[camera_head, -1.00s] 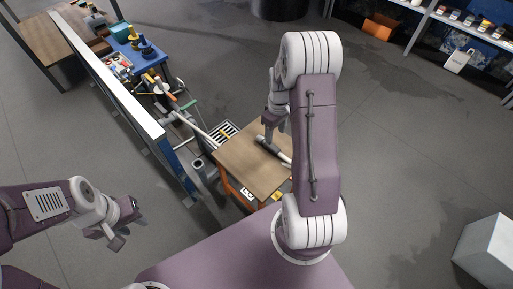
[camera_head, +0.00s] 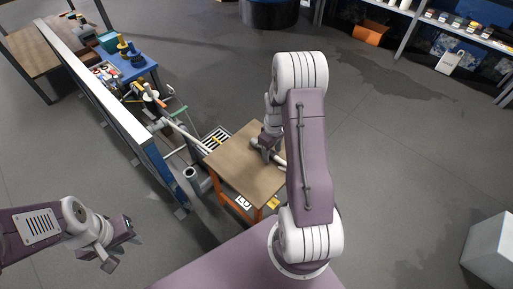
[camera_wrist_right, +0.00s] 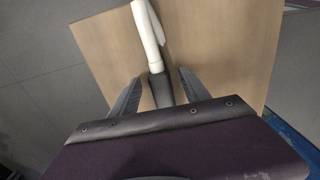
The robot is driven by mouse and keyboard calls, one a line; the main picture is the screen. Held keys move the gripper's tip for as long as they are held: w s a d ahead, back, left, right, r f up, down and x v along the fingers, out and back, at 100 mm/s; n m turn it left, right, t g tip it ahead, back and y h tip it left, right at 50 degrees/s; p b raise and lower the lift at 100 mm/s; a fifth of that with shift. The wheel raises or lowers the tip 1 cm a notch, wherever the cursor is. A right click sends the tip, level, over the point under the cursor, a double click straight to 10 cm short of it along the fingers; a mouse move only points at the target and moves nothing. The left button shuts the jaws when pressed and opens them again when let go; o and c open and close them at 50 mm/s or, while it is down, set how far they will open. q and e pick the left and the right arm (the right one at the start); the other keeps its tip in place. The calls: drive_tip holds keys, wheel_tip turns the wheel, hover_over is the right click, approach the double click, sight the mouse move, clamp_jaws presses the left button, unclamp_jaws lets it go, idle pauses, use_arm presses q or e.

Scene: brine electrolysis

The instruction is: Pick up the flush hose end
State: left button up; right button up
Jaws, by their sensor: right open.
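The flush hose end lies on the small wooden table (camera_head: 232,165); it looks like a white tube with a dark grey section. In the right wrist view its white part (camera_wrist_right: 149,32) points away from me, and its dark section (camera_wrist_right: 161,90) lies between the two fingers. My right gripper (camera_head: 264,152) is low over the table, its open fingers (camera_wrist_right: 160,78) straddling the dark section with gaps visible on both sides. In the head view the gripper and arm hide most of the hose end. My left gripper (camera_head: 120,246) is open and empty, far from the table.
A long bench with a white top edge (camera_head: 95,80) and pipework stands left of the table. A blue table (camera_head: 133,68) with yellow and blue items is beyond it. A pale block (camera_head: 490,250) stands at the right. Floor right of the table is clear.

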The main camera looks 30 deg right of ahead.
drive_tip(key=shift+r, duration=0.1)
drive_tip(key=shift+c, duration=0.3)
clamp_jaws()
drive_tip(key=shift+r, duration=0.1)
